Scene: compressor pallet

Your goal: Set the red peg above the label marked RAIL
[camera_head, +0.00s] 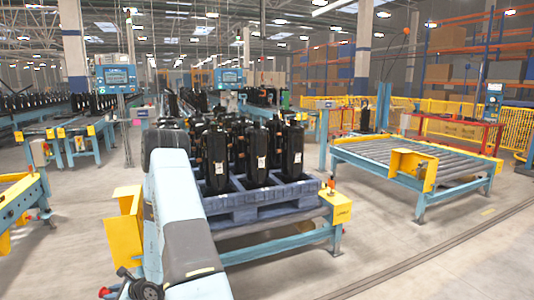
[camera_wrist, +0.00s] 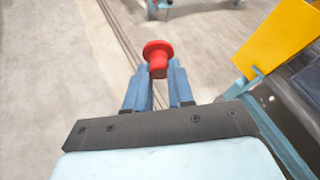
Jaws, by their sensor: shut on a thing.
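The red peg (camera_wrist: 158,58) has a wide round head and a narrower body. In the wrist view my gripper (camera_wrist: 158,75) is shut on it, with blue fingers on both sides and the head standing beyond their tips. Bare floor lies behind the peg. In the head view the peg (camera_head: 104,292) shows as a small red spot at the lower left, near the dark wrist, below a yellow plate (camera_head: 124,242). I cannot read a label marked RAIL in either view. A yellow plate (camera_head: 342,212) at the conveyor's right corner bears small, unreadable text.
A blue pallet (camera_head: 262,207) with several black compressors (camera_head: 256,152) stands behind my arm. The yellow plate (camera_wrist: 284,45) is close to the right of my gripper in the wrist view. A roller conveyor (camera_head: 385,155) stands at the right. Open floor lies between.

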